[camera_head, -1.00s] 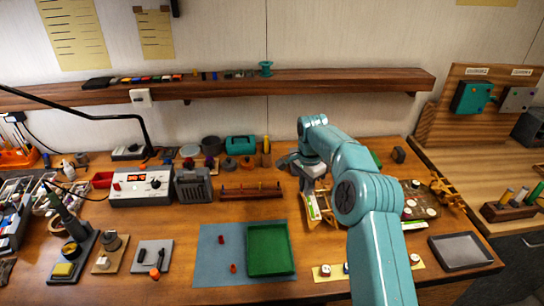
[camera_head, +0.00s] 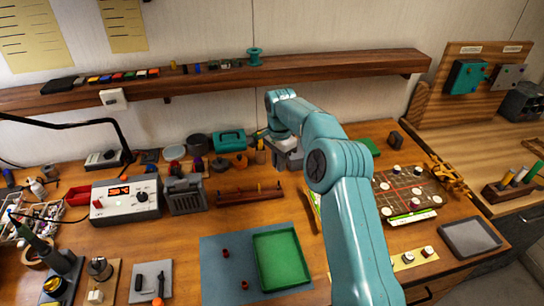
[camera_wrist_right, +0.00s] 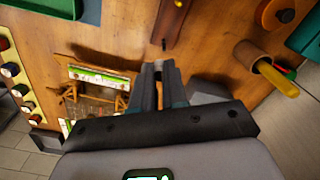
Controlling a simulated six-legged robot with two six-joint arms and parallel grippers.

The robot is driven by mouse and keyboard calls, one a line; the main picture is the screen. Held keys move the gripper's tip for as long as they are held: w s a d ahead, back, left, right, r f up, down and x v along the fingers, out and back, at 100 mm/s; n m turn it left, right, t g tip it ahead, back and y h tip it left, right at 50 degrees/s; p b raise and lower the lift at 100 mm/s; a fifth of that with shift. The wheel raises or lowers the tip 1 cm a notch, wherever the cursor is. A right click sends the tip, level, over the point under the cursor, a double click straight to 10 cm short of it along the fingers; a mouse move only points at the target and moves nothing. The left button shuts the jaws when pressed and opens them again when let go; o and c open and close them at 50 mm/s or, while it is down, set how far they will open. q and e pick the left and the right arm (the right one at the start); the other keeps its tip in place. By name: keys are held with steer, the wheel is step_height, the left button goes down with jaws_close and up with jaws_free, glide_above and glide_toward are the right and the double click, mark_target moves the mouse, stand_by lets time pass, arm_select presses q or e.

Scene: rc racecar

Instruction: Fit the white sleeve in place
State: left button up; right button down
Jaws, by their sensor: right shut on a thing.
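My right gripper (camera_head: 287,158) hangs over the back middle of the bench, largely hidden by its own arm in the head view. In the right wrist view its two fingers (camera_wrist_right: 160,68) are close together with a small pale piece (camera_wrist_right: 158,65) between the tips. It looks like the white sleeve, though it is too small to be certain. A frame with a white and green strip (camera_wrist_right: 100,75) lies on the wood to the left of the fingers there. In the head view a similar strip (camera_head: 313,208) is partly hidden behind my arm. My left gripper is out of view.
A brown rack with pegs (camera_head: 248,193) and a green tray (camera_head: 281,257) on a blue mat lie left of my arm. A board with red and white discs (camera_head: 408,192) lies right of it.

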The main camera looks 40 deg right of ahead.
steer(key=shift+w+d+f+b, duration=0.25)
steer(key=shift+f+b, duration=0.1)
steer(key=shift+f, duration=0.2)
steer(key=shift+w+d+f+b, duration=0.2)
steer(key=shift+f+b, duration=0.15)
steer(key=shift+f, duration=0.2)
step_height(320, 180, down, 3)
steer(key=b, duration=0.2)
steer(key=shift+b, duration=0.3)
steer(key=shift+s+a+r, duration=0.2)
steer(key=shift+s+r, duration=0.15)
steer(key=shift+s, duration=0.05)
steer(key=shift+w+d+f, duration=0.2)
steer(key=shift+w+f, duration=0.1)
steer(key=shift+w, duration=0.05)
steer(key=shift+s+a+r, duration=0.25)
steer(key=shift+s+a, duration=0.05)
steer(key=shift+s, duration=0.05)
steer(key=shift+w+d+f, duration=0.1)
steer(key=shift+w+f, duration=0.1)
steer(key=shift+w, duration=0.05)
steer(key=shift+s+r, duration=0.2)
steer(key=shift+w+d+f, duration=0.1)
steer(key=shift+w+f, duration=0.15)
steer(key=shift+f, duration=0.05)
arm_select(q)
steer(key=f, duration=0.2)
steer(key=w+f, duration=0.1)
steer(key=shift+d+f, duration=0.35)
